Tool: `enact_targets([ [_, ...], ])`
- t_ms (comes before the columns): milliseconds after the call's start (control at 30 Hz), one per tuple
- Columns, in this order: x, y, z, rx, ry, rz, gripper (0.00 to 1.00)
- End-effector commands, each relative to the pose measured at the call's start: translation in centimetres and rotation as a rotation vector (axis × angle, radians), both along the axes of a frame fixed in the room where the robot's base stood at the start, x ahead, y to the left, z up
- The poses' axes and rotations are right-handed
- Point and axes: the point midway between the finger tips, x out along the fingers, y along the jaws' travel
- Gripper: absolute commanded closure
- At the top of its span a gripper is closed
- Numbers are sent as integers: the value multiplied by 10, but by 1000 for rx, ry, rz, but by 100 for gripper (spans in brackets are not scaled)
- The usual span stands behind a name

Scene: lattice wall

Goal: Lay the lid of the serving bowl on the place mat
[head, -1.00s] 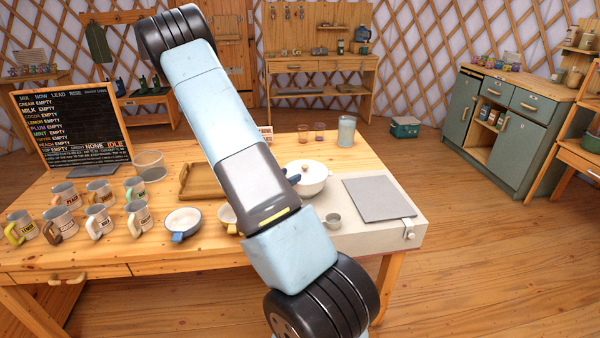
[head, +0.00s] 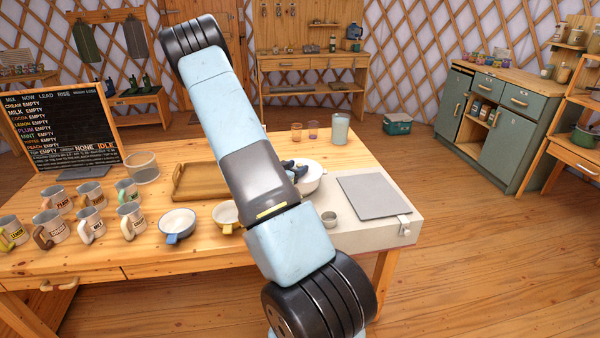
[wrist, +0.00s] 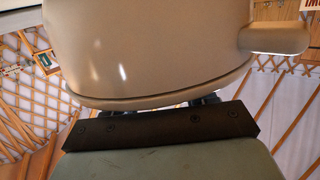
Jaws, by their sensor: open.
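The white serving bowl (head: 312,178) stands at the right of the wooden table, partly hidden behind my arm. My gripper (head: 295,167) is open, its dark fingers at the top of the bowl by the lid. The fingers cover the knob area, and I cannot tell whether they touch it. A large cream rounded surface with a stubby handle, seemingly the bowl (wrist: 150,55), fills the top of the wrist view. My fingertips are mostly hidden there. A flat grey rectangle (head: 373,196), which looks like the place mat, lies bare on the pale slab to the right.
A wooden tray (head: 200,190), a blue-handled bowl (head: 177,222) and several mugs (head: 90,195) are to the left. Two small glasses (head: 312,130) and a clear jar (head: 340,128) stand behind.

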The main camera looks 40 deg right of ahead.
Motion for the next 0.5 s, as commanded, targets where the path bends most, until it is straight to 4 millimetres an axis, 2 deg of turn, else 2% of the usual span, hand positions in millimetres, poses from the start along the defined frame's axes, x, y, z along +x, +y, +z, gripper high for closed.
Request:
enact_targets([
  [167, 0, 0, 0, 0, 0, 0, 46],
  [500, 0, 0, 0, 1, 0, 0, 79],
])
